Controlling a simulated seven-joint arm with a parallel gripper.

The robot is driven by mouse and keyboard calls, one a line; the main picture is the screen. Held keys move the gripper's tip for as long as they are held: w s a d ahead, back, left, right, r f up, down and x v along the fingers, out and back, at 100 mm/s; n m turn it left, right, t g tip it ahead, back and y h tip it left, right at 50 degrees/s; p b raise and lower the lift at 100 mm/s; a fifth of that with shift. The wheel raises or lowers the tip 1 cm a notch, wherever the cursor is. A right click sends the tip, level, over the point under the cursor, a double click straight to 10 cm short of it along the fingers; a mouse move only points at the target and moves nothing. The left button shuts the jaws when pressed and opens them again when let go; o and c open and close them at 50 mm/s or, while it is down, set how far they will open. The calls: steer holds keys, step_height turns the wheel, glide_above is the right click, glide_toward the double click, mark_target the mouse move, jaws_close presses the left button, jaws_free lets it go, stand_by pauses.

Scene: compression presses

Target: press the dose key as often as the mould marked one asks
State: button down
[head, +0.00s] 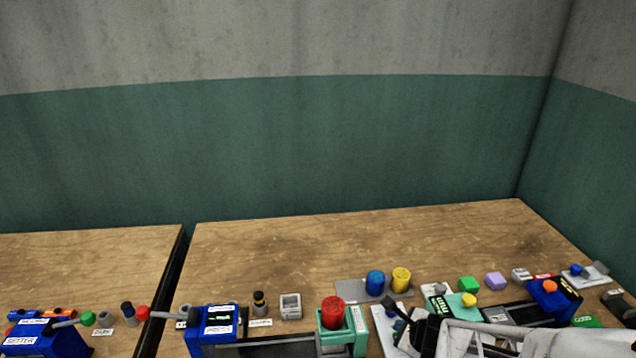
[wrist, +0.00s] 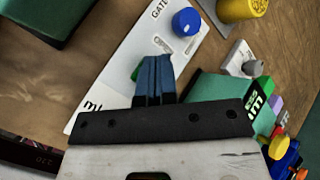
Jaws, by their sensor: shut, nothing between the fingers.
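My gripper (wrist: 153,62) is shut and empty. In the wrist view its fingertips are over a white plate (wrist: 112,70) lettered GATE and ml. A small green piece (wrist: 136,72) shows beside the fingers and is partly hidden by them; I cannot tell whether they touch it or whether it is the dose key. A blue round knob (wrist: 186,21) stands on the same plate, beyond the fingertips. In the head view my gripper (head: 390,303) is low over the white plate (head: 386,346) at the right. I cannot read a mould marked one in either view.
Left of the plate stands a green press with a red cap (head: 333,313). Blue (head: 375,283) and yellow (head: 401,280) cylinders stand behind. A teal machine (wrist: 206,92) is close right of my fingers. Green and purple blocks (head: 496,281) are farther right. The table's back is clear.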

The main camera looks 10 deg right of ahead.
steer(key=shift+r, duration=0.1)
steer(key=shift+r, duration=2.45)
stand_by(1.1)
steer(key=shift+r, duration=1.85)
steer(key=shift+f, duration=0.1)
steer(key=shift+f, duration=4.3)
